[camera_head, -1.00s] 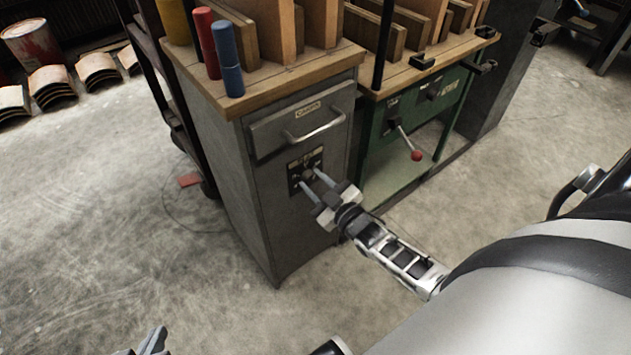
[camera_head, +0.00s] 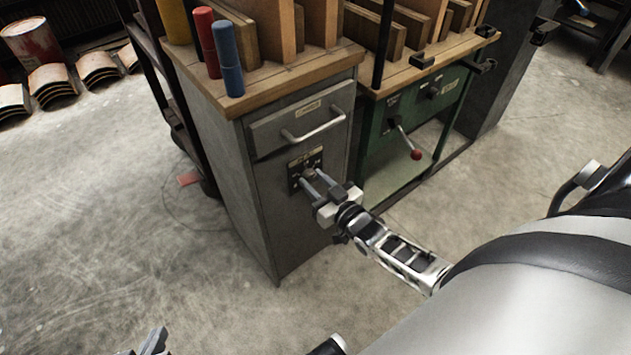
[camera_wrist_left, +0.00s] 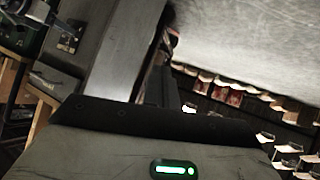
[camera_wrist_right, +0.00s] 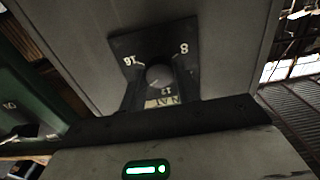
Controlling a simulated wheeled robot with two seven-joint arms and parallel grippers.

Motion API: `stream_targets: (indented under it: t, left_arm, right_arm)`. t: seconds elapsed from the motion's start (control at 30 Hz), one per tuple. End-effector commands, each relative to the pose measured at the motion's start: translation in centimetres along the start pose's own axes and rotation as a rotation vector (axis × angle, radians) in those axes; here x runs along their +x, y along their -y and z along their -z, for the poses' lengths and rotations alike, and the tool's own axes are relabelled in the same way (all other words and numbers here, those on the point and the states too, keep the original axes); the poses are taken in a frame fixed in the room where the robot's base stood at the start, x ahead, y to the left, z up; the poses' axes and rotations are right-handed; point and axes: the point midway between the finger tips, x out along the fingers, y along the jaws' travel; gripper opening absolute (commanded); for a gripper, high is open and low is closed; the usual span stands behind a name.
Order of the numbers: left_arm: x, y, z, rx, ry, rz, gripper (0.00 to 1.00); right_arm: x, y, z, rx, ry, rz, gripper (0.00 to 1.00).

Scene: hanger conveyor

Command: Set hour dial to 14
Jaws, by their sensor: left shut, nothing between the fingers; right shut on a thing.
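The hour dial is a small knob on a dark plate on the grey cabinet's front, below its drawer. The dial plate (camera_head: 294,184) is partly covered by my right gripper (camera_head: 308,178) in the head view. In the right wrist view, the round grey knob (camera_wrist_right: 158,75) sits between the marks 16, 8 and 12, appearing upside down. I cannot read its pointer for certain. My right gripper is shut on the knob. My left gripper (camera_head: 153,342) is shut and empty at the bottom left of the head view, far from the dial. The dial plate also shows in the left wrist view (camera_wrist_left: 68,35).
The grey cabinet (camera_head: 255,190) has a drawer handle (camera_head: 313,128) above the dial. A green machine (camera_head: 440,105) with a red-knobbed lever (camera_head: 415,154) stands to its right. Red and blue cylinders (camera_head: 229,60) stand on the wooden top. The floor at left is mostly clear.

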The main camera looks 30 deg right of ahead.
Motion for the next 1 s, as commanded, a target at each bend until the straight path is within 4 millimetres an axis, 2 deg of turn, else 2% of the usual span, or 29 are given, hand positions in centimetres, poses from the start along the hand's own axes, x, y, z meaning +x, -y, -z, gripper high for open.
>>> stream_targets:
  t: [0.2,0.23,0.3,0.67,0.83,1.0]
  left_arm:
    - [0.0,0.0,0.2,0.001,-0.003,-0.001,0.00]
    - [0.0,0.0,0.2,0.001,-0.004,-0.001,0.00]
    - [0.0,0.0,0.2,0.001,-0.004,-0.001,0.00]
    - [-0.1,-0.1,0.3,0.001,-0.005,-0.002,0.00]
    - [-0.6,-0.1,1.2,0.007,-0.018,0.004,0.00]
    - [-1.8,0.0,2.8,0.012,-0.059,0.017,0.00]
  right_arm:
    - [-0.1,0.0,-0.1,-0.001,0.003,0.000,0.09]
    - [-0.1,0.0,-0.1,-0.001,0.003,0.000,0.34]
    - [-0.1,0.0,-0.1,-0.002,0.003,0.000,0.54]
    - [-0.5,0.0,0.0,-0.002,0.002,0.000,0.54]
    - [-2.9,0.0,0.1,-0.002,0.004,0.000,0.54]
    - [-7.1,0.0,0.0,-0.002,0.007,-0.001,0.54]
